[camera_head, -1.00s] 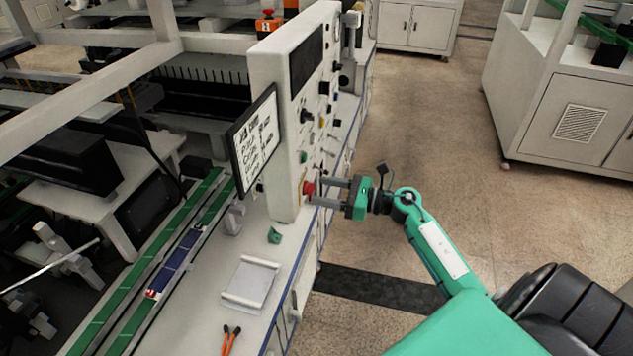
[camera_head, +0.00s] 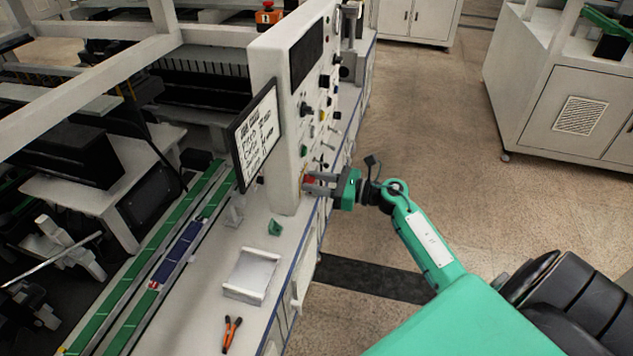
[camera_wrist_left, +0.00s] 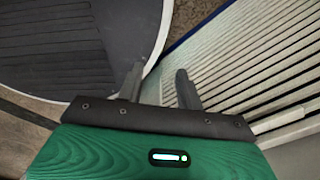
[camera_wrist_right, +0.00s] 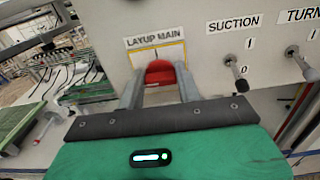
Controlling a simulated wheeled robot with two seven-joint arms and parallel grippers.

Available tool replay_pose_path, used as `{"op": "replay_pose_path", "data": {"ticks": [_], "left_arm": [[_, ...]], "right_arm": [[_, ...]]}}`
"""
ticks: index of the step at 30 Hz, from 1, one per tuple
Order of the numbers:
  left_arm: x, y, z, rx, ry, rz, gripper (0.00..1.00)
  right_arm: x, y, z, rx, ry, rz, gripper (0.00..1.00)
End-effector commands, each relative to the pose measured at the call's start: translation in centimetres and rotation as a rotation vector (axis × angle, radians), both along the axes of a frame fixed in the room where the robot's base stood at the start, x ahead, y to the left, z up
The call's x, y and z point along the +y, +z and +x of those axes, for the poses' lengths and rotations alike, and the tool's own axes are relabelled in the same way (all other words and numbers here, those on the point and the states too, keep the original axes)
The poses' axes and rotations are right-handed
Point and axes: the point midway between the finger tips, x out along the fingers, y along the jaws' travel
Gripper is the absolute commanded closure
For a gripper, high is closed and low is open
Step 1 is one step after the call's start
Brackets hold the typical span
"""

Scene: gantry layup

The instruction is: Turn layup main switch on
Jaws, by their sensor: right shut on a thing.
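The layup main switch is a red knob (camera_wrist_right: 160,72) under a "LAYUP MAIN" label (camera_wrist_right: 155,38) on the white panel; in the head view the red knob (camera_head: 309,180) shows low on the panel's near end. My right gripper (camera_head: 318,182) has its fingers around the knob, one on each side, and is shut on it; the right wrist view shows the two fingers (camera_wrist_right: 158,88) flanking it. The knob's lower part is hidden by the gripper. My left gripper (camera_wrist_left: 158,85) shows only in the left wrist view, its fingers apart with nothing between them.
The white control panel (camera_head: 285,150) carries several other knobs and switches, including a suction lever (camera_wrist_right: 236,70) right of the main switch. A tilted sign (camera_head: 254,135), a white tray (camera_head: 250,273) and orange-handled pliers (camera_head: 231,334) are on the bench side. The floor (camera_head: 430,130) to the right is clear.

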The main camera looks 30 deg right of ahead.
Motion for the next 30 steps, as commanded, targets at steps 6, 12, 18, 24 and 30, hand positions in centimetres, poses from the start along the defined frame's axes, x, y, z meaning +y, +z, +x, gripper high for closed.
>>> {"op": "replay_pose_path", "data": {"ticks": [6, 12, 18, 24, 30], "left_arm": [[0.1, 0.0, 0.0, 0.000, 0.000, 0.001, 0.64], [0.2, 0.0, 0.0, 0.001, -0.001, 0.002, 0.64], [0.2, 0.3, 0.0, 0.000, -0.001, 0.002, 0.64], [0.2, 0.7, 0.0, 0.000, 0.000, 0.002, 0.64], [0.2, 1.3, 0.0, 0.000, 0.000, 0.002, 0.64]], "right_arm": [[-0.1, 0.0, 0.0, 0.042, 0.000, 0.047, 0.88], [-0.1, 0.0, 0.0, 0.132, 0.001, 0.150, 0.88], [-0.2, 0.1, 0.1, 0.251, 0.000, 0.292, 0.88], [-0.2, 0.1, 0.1, 0.375, 0.000, 0.436, 0.88], [-0.3, 0.1, 0.2, 0.499, -0.001, 0.581, 0.88]]}}
